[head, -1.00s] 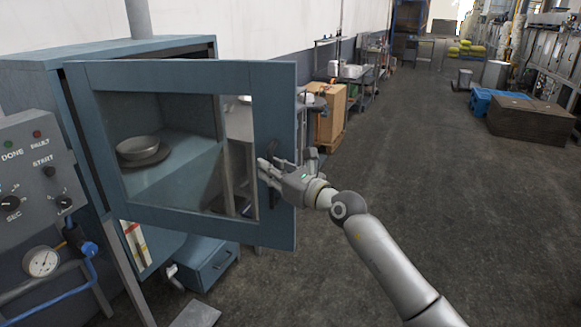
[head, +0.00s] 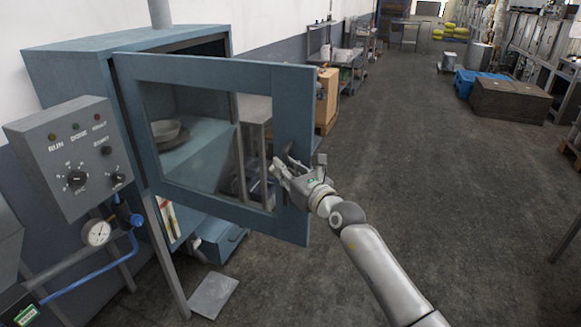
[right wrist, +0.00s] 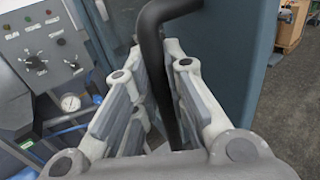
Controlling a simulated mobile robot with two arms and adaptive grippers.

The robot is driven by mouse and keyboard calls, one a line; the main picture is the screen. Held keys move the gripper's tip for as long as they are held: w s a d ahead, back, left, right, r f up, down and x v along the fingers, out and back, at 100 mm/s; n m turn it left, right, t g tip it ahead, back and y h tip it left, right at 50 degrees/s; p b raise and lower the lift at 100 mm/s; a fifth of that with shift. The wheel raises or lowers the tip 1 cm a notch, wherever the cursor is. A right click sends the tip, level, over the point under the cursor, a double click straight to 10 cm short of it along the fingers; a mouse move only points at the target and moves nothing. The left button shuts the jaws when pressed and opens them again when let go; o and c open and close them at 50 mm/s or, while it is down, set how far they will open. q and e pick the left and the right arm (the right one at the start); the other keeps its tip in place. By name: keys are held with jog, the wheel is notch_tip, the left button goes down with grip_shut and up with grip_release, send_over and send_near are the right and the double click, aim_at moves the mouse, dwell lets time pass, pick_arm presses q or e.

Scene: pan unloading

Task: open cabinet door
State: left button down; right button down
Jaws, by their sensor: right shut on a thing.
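The blue cabinet door (head: 292,140) has a glass window and stands part-way open, swung out from the blue cabinet (head: 75,80). My right gripper (head: 279,168) is at the door's free edge, shut on the dark door handle. In the right wrist view the black handle (right wrist: 152,45) runs down between the fingers of the right gripper (right wrist: 165,85). A round pan (head: 166,131) sits inside the cabinet, seen through the window. My left gripper is out of view.
A grey control box (head: 75,155) with knobs and a pressure gauge (head: 97,232) stand left of the door. A cardboard-coloured box (head: 328,100) is behind the door. Open floor (head: 430,180) lies to the right.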

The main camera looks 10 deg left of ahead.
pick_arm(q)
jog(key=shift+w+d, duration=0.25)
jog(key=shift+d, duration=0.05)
pick_arm(e)
jog(key=shift+r, duration=0.15)
jog(key=c, duration=1.5)
grip_release()
jog(key=shift+a, duration=0.1)
jog(key=shift+o, duration=0.2)
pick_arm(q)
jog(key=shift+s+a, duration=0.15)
pick_arm(e)
jog(key=v, duration=1.2)
jog(key=shift+f, duration=0.2)
